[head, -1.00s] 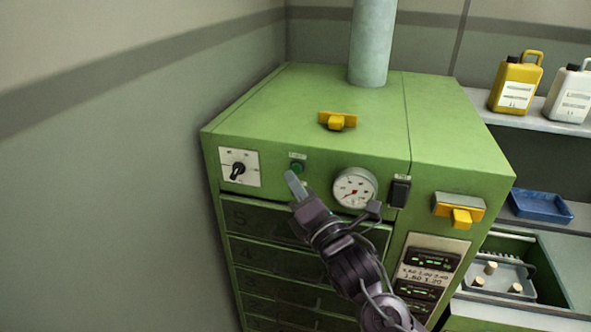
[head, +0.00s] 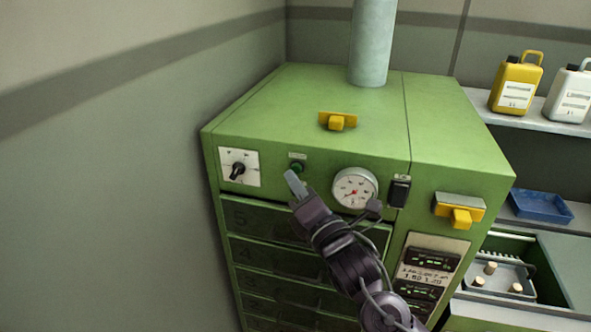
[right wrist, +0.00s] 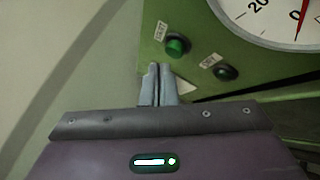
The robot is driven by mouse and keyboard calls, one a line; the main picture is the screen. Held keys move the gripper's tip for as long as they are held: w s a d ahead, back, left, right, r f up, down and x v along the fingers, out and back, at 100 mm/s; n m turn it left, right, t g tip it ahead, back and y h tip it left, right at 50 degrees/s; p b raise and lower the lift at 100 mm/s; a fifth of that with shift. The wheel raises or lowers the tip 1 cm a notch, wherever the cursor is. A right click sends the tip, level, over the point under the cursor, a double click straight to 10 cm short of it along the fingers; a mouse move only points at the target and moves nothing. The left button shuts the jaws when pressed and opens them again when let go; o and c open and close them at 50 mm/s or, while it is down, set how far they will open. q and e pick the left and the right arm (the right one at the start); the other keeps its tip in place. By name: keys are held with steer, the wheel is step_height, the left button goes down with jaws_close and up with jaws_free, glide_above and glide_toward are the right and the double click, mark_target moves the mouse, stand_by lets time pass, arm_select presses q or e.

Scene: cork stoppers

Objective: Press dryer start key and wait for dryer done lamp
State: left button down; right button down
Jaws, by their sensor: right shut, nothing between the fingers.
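The green dryer cabinet (head: 300,110) stands in the middle of the head view. Its green round start key (head: 297,168) sits on the upper front panel, below a small label; it also shows in the right wrist view (right wrist: 176,47). A second small round fitting, the likely done lamp (right wrist: 226,72), looks dark under its own label in the right wrist view; my gripper hides it in the head view. My right gripper (head: 293,180) is shut and empty, its tips just below the key; they appear apart from it in the right wrist view (right wrist: 158,72). My left gripper is not in view.
A dial knob (head: 238,170) is left of the key and a round gauge (head: 354,188) right of it. Yellow handles (head: 459,212) and a black switch (head: 399,192) stick out. Drawers lie below. A tray with corks (head: 490,268) is at the right.

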steer(key=shift+w+d, duration=0.1)
steer(key=shift+w, duration=0.2)
steer(key=shift+w+d, duration=0.15)
steer(key=shift+w, duration=0.25)
stand_by(0.6)
stand_by(0.4)
steer(key=shift+s+a, duration=0.25)
steer(key=shift+s, duration=0.6)
steer(key=s, duration=0.1)
steer(key=s+a, duration=0.1)
steer(key=s, duration=0.2)
steer(key=shift+s+a, duration=0.3)
steer(key=shift+s, duration=0.05)
steer(key=shift+f, duration=0.1)
